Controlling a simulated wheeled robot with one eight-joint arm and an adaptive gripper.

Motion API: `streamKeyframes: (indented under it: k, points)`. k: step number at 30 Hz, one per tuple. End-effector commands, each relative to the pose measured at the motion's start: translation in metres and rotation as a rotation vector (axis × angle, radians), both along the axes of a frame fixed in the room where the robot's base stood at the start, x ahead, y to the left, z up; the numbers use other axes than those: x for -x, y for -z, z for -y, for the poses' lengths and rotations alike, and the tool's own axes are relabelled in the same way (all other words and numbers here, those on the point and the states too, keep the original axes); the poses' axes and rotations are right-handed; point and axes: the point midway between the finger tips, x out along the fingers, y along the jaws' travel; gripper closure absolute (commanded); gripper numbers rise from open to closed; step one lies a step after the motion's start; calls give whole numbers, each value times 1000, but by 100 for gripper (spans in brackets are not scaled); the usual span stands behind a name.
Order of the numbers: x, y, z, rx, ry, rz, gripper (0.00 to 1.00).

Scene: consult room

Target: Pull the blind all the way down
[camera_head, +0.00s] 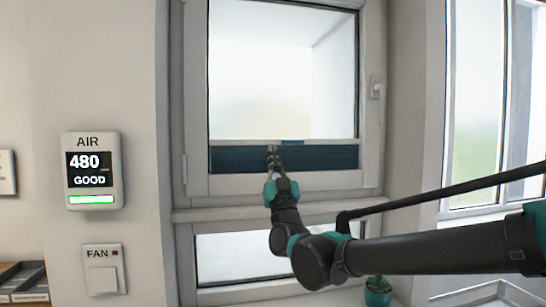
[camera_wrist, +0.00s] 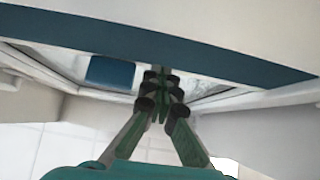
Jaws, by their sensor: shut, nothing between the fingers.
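The blind (camera_head: 320,158) shows as a dark blue band low in the upper window pane, with a pale bar along its top edge and bright glass above it. A small blue tab (camera_head: 291,142) sits on the bar. My gripper (camera_head: 272,152) is shut and empty, pointing up in front of the band, a little left of the tab. In the wrist view the fingertips (camera_wrist: 160,76) overlap the lower edge of a long blue band (camera_wrist: 250,66). A blue block (camera_wrist: 110,71) is to their left. I cannot tell whether the fingers touch the band.
The window frame (camera_head: 196,100) surrounds the pane, with a handle (camera_head: 376,88) on its right. A lower pane (camera_head: 238,258) sits below. A small potted plant (camera_head: 378,291) stands below right. An air monitor (camera_head: 92,171) and fan switch (camera_head: 104,270) are on the left wall.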

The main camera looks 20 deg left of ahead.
Motion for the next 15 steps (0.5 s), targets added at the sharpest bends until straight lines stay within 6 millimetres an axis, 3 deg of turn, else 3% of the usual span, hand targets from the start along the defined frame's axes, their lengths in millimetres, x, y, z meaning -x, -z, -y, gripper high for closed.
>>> streamKeyframes:
  k: [2,15]
  points:
    - [0,0,0,0,0,0,94]
    - [0,0,0,0,0,0,40]
